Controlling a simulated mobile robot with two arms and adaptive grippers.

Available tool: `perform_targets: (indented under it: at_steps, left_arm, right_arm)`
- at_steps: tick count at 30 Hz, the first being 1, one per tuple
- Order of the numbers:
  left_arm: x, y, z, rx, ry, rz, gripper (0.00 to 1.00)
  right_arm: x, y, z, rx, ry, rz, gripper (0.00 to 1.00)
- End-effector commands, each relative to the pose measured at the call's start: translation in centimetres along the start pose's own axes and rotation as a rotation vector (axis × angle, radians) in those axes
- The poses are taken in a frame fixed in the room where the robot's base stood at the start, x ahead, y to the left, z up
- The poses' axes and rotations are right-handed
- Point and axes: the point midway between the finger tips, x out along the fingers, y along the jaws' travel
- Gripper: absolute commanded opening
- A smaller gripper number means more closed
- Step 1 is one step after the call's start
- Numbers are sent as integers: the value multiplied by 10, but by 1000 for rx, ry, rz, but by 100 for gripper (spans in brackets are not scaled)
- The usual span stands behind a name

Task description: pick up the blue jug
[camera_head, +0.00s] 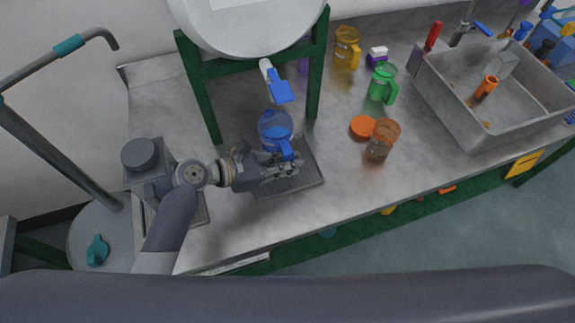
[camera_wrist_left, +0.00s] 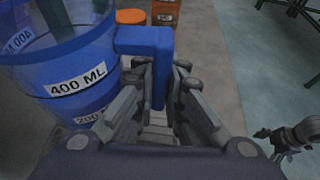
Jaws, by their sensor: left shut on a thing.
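The blue jug (camera_head: 274,128) is see-through and stands upright over the dark tray (camera_head: 308,182), below the blue tap (camera_head: 279,88). In the left wrist view the jug (camera_wrist_left: 66,75) is large at the left, with 400 ML and 200 marks. My left gripper (camera_head: 292,163) is at the jug's handle. In the left wrist view my left gripper (camera_wrist_left: 153,95) has its fingers on both sides of the blue handle (camera_wrist_left: 148,42), shut on it. I cannot tell whether the jug touches the tray. My right gripper is not in the head view.
An orange jug (camera_head: 382,138), an orange lid (camera_head: 362,127), a green jug (camera_head: 383,84) and a yellow jug (camera_head: 346,47) stand right of the tray. A green frame (camera_head: 313,75) holds a white tank (camera_head: 245,22) above. A sink (camera_head: 478,125) is at the right.

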Motion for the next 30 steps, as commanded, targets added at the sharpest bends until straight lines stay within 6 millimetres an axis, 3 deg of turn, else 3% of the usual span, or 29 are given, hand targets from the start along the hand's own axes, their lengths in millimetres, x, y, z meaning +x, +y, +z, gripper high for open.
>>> perform_targets:
  at_steps: [2,18,24,30]
  left_arm:
    - [-5,1,14,8,-5,2,0]
    - [51,-112,47,0,-6,-1,0]
    - [62,-132,54,0,-5,1,0]
    - [64,-138,56,3,-4,2,0]
  right_arm:
    - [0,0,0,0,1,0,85]
    - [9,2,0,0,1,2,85]
    - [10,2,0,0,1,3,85]
    - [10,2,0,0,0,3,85]
